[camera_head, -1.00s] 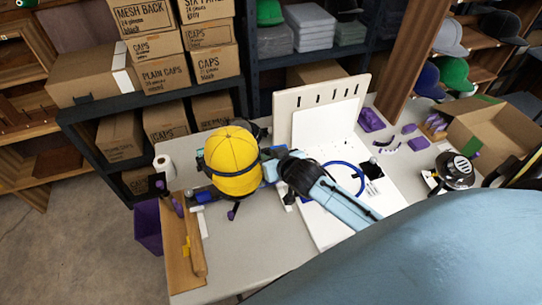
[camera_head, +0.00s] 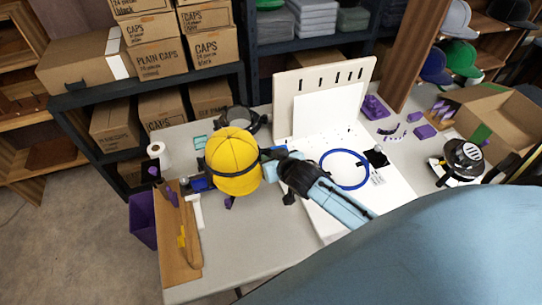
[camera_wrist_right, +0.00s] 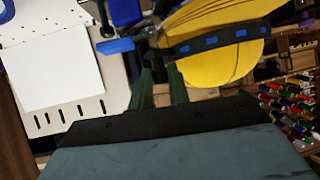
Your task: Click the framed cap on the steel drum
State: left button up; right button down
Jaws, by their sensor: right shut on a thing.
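The yellow cap (camera_head: 233,152) sits in a dark band-like frame with blue blocks, above the table's left part. In the right wrist view the yellow cap (camera_wrist_right: 215,35) is at upper right, just beyond the fingers. My right gripper (camera_head: 268,160) is at the frame's right side, shut on the framed cap; the two dark green fingers (camera_wrist_right: 160,85) show in the wrist view, their grip partly hidden. A dark round thing with a grey inside (camera_head: 250,121), perhaps the steel drum, stands behind the cap, partly hidden by it. My left gripper is not in view.
A white slotted board (camera_head: 283,108) stands behind a white base. A blue ring (camera_head: 345,152) lies to the right. A paper roll (camera_head: 158,152) and wooden board (camera_head: 172,255) are at the left. Bare table (camera_head: 235,255) lies in front. Boxes fill shelves behind.

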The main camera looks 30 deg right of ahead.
jog(key=shift+r+p, duration=0.15)
jog(key=shift+p, duration=0.15)
jog(key=shift+f, duration=0.35)
dwell(0.5)
jog(key=shift+f+b, duration=0.5)
jog(key=shift+b, duration=0.05)
jog(key=c, duration=1.3)
grip_release()
jog(key=shift+o, duration=0.2)
jog(key=shift+s+f, duration=0.1)
jog(key=p+v, duration=0.1)
jog(key=v, duration=1.2)
jog(key=shift+s, duration=0.15)
